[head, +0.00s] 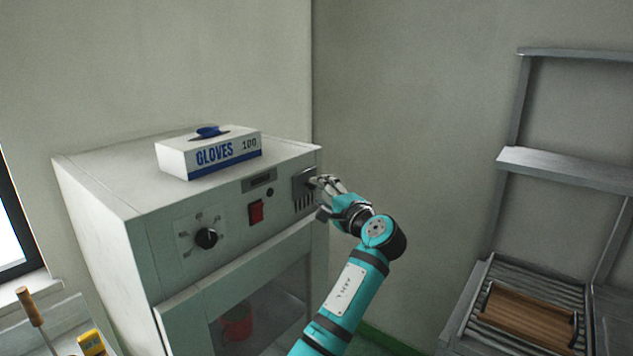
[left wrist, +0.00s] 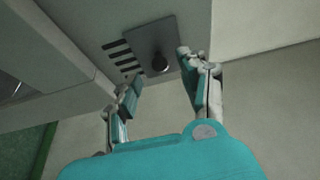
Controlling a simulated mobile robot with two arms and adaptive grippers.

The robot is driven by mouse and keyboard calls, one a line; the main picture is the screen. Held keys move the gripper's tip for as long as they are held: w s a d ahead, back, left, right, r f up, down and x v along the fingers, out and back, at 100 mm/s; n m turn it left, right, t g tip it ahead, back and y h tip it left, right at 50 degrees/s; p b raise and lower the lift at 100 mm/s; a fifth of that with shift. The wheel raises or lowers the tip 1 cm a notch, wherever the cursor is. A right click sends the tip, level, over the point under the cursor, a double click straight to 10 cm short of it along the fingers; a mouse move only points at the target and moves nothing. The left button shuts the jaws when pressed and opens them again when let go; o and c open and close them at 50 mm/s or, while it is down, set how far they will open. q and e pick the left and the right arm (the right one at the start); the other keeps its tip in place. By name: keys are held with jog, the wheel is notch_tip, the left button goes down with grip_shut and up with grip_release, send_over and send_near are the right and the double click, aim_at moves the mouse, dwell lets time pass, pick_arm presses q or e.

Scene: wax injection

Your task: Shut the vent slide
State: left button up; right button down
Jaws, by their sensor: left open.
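The vent slide (left wrist: 147,40) is a grey plate with a small dark round knob (left wrist: 159,64) on the front panel of a pale cabinet. In the left wrist view several dark vent slots (left wrist: 120,55) lie uncovered beside the plate. In the head view the vent slide (head: 302,182) is at the panel's upper right, partly behind my fingers. My left gripper (left wrist: 157,80) is open and empty, with its fingers spread on either side of the knob. Whether a finger touches the knob or plate I cannot tell. It also shows in the head view (head: 322,196). My right gripper is not in view.
The cabinet (head: 100,190) carries a glove box (head: 208,158) on top. Its panel has a dial (head: 206,238), a red switch (head: 256,211) and a small display (head: 259,180). A metal rack (head: 560,168) with a wooden tray (head: 530,318) stands at right.

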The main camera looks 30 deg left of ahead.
aim_at(314, 187)
pick_arm(q)
jog(key=shift+p+x, duration=0.35)
jog(key=shift+x, duration=1.25)
grip_shut()
